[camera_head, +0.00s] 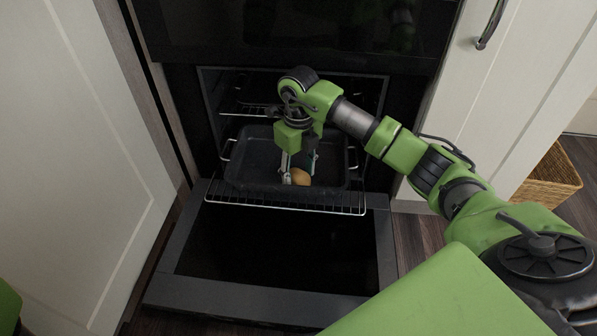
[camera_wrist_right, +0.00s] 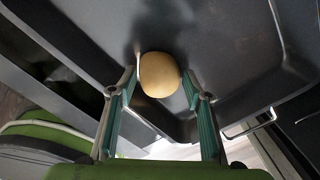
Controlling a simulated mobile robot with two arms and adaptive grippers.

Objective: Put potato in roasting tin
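The potato (camera_head: 300,177) is a small tan lump inside the dark roasting tin (camera_head: 240,178), near its front edge. The tin sits on a pulled-out wire rack in the open oven. My right gripper (camera_head: 299,172) points down into the tin with its fingertips at the potato. In the wrist view the potato (camera_wrist_right: 160,75) is between and just past the right gripper's tips (camera_wrist_right: 159,84), with a narrow gap on each side, so the gripper looks open. The dark tin surface (camera_wrist_right: 235,50) is close behind the potato. My left gripper is not in view.
The oven door (camera_head: 165,280) is folded down in front of the rack (camera_head: 345,208). Pale cabinet panels (camera_head: 75,130) stand close on the left and right (camera_head: 490,90). A wicker basket (camera_head: 550,178) stands on the floor at the right.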

